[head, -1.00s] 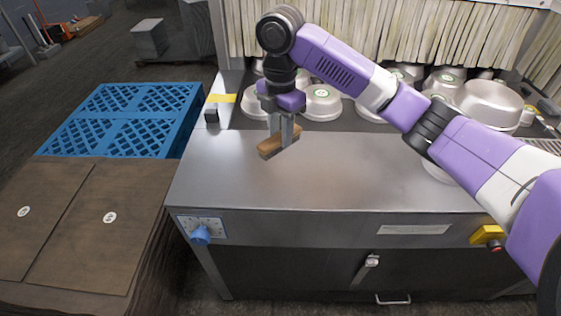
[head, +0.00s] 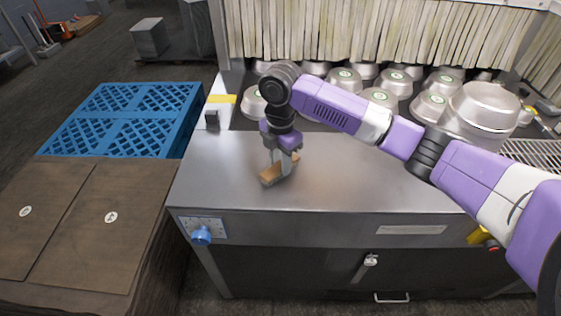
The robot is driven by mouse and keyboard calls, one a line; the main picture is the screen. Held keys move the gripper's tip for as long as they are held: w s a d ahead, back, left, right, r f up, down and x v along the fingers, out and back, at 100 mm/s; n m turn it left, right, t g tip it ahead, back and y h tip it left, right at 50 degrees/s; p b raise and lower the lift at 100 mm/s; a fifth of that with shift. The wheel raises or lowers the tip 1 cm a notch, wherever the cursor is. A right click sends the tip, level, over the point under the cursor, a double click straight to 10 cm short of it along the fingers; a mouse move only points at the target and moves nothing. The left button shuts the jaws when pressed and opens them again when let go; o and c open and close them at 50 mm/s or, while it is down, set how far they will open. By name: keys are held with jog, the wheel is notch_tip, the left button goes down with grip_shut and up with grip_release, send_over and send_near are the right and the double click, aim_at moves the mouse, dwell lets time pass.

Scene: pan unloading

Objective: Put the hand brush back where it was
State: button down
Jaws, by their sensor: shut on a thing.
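The hand brush (head: 271,176) is a small brown wooden block with a lighter lower part. It is at the steel counter top (head: 220,178), left of its middle. My gripper (head: 280,168) points down from above and is shut on the hand brush. The brush is low over the counter; I cannot tell whether it touches the steel. The gripper fingers hide the middle of the brush.
Several upturned metal pans (head: 430,104) stand on the dark belt behind the counter, below a strip curtain (head: 370,35). A blue pallet (head: 120,118) and brown boxes (head: 80,215) are at the left.

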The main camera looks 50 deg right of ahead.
jog(key=shift+f, duration=0.2)
jog(key=c, duration=1.1)
grip_release()
jog(key=shift+o, duration=0.2)
jog(key=shift+r, duration=0.1)
